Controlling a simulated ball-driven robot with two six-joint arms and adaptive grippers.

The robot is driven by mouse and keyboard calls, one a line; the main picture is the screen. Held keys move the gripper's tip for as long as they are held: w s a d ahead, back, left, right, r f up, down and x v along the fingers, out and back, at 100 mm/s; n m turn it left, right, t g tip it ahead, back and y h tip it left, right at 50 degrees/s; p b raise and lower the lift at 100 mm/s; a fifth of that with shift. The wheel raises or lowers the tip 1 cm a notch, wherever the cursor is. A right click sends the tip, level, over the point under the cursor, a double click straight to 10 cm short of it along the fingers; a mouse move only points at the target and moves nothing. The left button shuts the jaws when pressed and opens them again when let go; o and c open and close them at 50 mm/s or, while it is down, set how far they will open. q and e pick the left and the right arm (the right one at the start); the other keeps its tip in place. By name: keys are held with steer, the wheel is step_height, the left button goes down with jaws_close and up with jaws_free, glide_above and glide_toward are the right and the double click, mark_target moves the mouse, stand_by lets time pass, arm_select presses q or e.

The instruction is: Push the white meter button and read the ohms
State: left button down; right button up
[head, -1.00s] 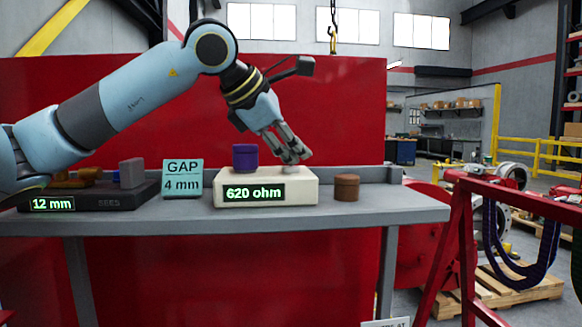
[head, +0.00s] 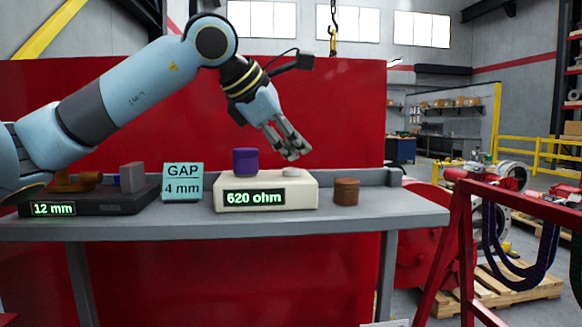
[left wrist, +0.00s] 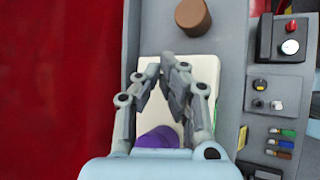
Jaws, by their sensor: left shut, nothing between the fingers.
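The cream meter (head: 266,192) sits on the grey bench, and its display reads 620 ohm in green. A purple cylinder (head: 245,161) stands on its left part. The white button (head: 291,171) shows as a small pale disc on its right part. My left gripper (head: 293,155) is shut and empty, pointing down just above the button, with a small gap between. In the left wrist view the meter (left wrist: 150,72) lies under my fingers, which hide the button. My right gripper is in neither view.
A brown cylinder (head: 346,191) stands right of the meter. A GAP 4 mm sign (head: 182,181) and a dark device reading 12 mm (head: 125,201) stand to the left. A red panel (head: 340,110) rises behind the bench (head: 415,212).

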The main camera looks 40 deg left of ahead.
mark_target(294, 169)
arm_select(q)
steer(key=shift+r, duration=0.1)
step_height(294, 169, up, 5)
steer(key=p, duration=0.4)
stand_by(0.3)
stand_by(0.6)
